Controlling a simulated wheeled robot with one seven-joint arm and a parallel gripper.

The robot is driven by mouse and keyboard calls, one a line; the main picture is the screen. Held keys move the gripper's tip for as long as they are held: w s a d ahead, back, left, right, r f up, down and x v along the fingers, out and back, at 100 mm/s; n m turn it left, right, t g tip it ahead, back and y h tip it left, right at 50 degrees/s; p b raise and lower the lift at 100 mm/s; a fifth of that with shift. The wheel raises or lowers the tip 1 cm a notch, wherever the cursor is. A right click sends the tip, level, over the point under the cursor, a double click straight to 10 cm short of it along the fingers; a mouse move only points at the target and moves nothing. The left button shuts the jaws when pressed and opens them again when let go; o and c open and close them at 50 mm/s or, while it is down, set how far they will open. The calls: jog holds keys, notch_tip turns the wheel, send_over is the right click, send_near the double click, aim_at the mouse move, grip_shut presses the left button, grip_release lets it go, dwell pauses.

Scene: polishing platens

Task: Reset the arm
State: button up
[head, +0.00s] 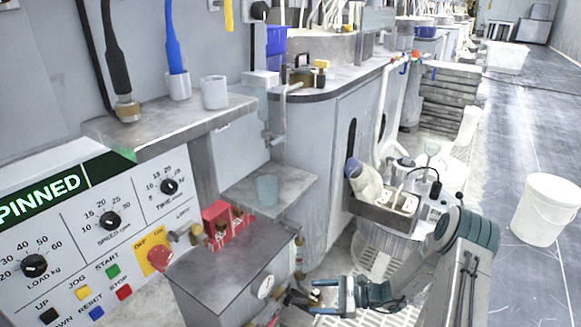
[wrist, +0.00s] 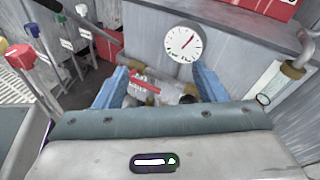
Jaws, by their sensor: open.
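My gripper (head: 320,297) is low in the head view, at the right side of the polishing machine's grey metal box (head: 225,265). In the wrist view my gripper (wrist: 160,85) has its two blue fingers spread apart. A metal pipe fitting with a red lever handle (wrist: 145,86) shows in the space between the fingers. I cannot tell whether either finger touches it. Nothing is visibly gripped.
A round dial gauge (wrist: 184,44) is just beyond the fingers. Several coloured-knob levers (wrist: 47,32) are at the left, and a clear tube (wrist: 270,88) is at the right. A white bucket (head: 545,210) stands on the floor, with open floor around it.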

jog(key=s+d+r+n+h+p, duration=0.2)
jog(key=s+r+n+h+p, duration=0.3)
jog(key=r, duration=1.3)
jog(key=s+d+r+n+h+p, duration=0.2)
jog(key=s+r+n+h+p, duration=0.3)
jog(key=s+r+p, duration=0.5)
jog(key=s+d+r+n+h+p, duration=0.2)
jog(key=s+r+n+h+p, duration=0.3)
jog(key=r, duration=2.2)
jog(key=s+n+p, duration=0.2)
jog(key=s+p, duration=0.1)
jog(key=shift+p, duration=0.3)
jog(key=shift+w+d, duration=0.1)
jog(key=shift+c, duration=0.2)
